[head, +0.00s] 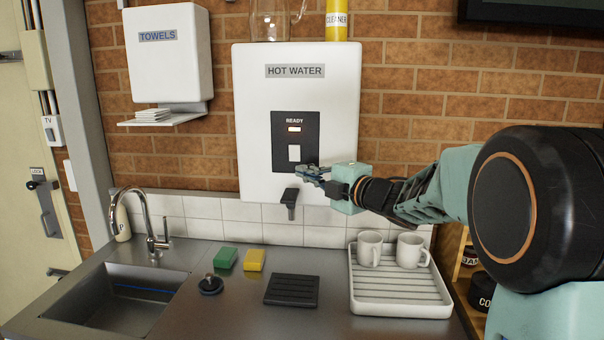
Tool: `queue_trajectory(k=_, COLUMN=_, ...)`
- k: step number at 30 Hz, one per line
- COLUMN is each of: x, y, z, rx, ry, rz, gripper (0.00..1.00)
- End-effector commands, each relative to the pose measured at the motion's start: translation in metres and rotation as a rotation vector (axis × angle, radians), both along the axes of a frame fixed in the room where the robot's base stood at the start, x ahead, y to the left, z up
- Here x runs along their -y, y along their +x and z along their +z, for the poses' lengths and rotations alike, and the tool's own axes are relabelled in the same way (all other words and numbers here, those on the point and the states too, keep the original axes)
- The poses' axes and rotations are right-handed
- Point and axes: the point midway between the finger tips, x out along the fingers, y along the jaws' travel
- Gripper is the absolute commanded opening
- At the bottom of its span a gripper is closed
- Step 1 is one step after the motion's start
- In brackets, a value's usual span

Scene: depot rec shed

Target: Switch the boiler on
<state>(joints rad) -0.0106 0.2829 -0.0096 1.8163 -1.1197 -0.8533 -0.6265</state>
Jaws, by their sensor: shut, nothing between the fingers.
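The boiler (341,110) is a white wall box labelled HOT WATER above the counter. A dark spout (289,198) hangs below the box. My gripper (303,172) is shut and empty, coming in from the right. Its fingertips are in front of the panel's lower edge, just below and right of the switch. I cannot tell whether they touch the panel.
A glass jug (270,20) and a yellow cleaner can (336,22) stand on top of the boiler. Below are a drip mat (292,290), a rack (400,303) with two mugs, sponges (254,260), a sink plug (210,285) and a tap (150,225). A towel dispenser (168,70) hangs left.

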Motion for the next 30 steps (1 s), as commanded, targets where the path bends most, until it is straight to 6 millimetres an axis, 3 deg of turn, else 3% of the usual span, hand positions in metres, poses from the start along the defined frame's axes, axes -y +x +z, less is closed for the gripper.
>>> queue_trajectory(k=6, x=0.032, y=-0.035, z=-0.005, rx=0.001, ry=-0.001, rz=0.0, gripper=0.0)
queue_trajectory(k=12, x=0.047, y=-0.051, z=-0.007, rx=0.0, ry=-0.001, rz=0.001, gripper=0.0)
queue_trajectory(k=26, x=0.05, y=-0.053, z=-0.004, rx=0.003, ry=0.001, rz=-0.001, gripper=0.0)
queue_trajectory(k=30, x=0.054, y=-0.041, z=0.023, rx=0.038, ry=0.021, rz=-0.043, gripper=0.0)
